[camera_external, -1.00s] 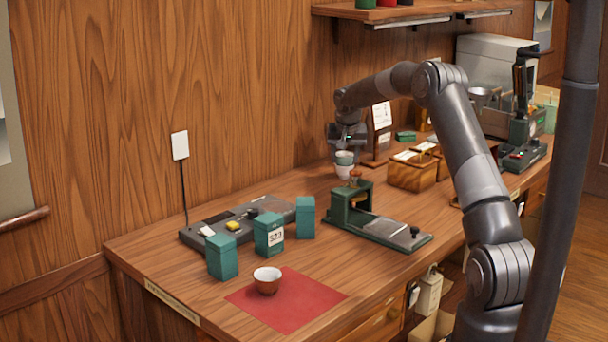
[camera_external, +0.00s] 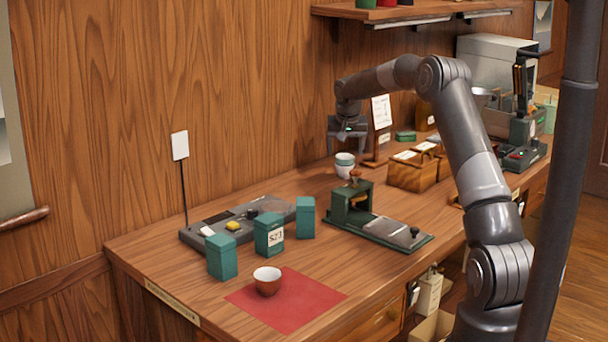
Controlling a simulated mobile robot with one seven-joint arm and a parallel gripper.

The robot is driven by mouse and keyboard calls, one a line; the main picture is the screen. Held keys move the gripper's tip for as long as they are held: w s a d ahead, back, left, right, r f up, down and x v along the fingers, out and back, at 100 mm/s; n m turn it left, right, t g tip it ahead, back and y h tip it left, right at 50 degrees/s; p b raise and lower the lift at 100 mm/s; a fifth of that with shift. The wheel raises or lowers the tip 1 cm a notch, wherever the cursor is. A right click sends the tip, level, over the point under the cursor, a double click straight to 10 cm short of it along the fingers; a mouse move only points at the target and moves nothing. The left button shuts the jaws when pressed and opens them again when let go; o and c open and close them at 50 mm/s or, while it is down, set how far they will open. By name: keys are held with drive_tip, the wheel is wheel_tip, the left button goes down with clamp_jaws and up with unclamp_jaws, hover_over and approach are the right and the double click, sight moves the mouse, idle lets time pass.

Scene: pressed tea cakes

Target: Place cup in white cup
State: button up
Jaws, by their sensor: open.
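A small pale cup with a greenish-grey band (camera_external: 344,160) sits in the top of a white cup (camera_external: 344,173), making a short upright stack on the table near the wall. How deep the upper cup sits inside cannot be seen. My gripper (camera_external: 347,148) is open and empty just above the stack, its fingers pointing down and clear of the upper rim. A brown cup with a white inside (camera_external: 267,283) stands upright on a red mat (camera_external: 308,301) at the front left.
A green press (camera_external: 352,205) with a long base stands just in front of the stack. Wooden boxes (camera_external: 412,172) are to its right, and a framed sign (camera_external: 381,112) stands behind. Several green tins (camera_external: 268,235) and a grey device (camera_external: 245,221) are at left.

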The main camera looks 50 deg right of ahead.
drive_tip(key=v, duration=1)
drive_tip(key=s+a+r+n, duration=0.2)
drive_tip(key=s+a+r, duration=0.2)
drive_tip(key=s+a, duration=0.25)
drive_tip(key=s+a+r+n+t, duration=0.1)
drive_tip(key=s+a+r, duration=0.2)
drive_tip(key=s+a, duration=0.35)
drive_tip(key=s+a+r+n, duration=0.2)
drive_tip(key=s+a+r, duration=0.2)
drive_tip(key=a, duration=0.5)
drive_tip(key=s+a+f+n+y, duration=0.1)
drive_tip(key=s+a, duration=0.3)
drive_tip(key=s, duration=0.4)
drive_tip(key=s+a+f+n+t+y, duration=0.1)
drive_tip(key=s+a+f, duration=0.2)
drive_tip(key=s, duration=0.5)
drive_tip(key=s+a+f+n+y, duration=0.1)
drive_tip(key=s+a+f+n, duration=0.1)
drive_tip(key=s+a, duration=0.3)
drive_tip(key=s, duration=0.3)
drive_tip(key=shift+f, duration=0.25)
drive_tip(key=shift+s, duration=0.1)
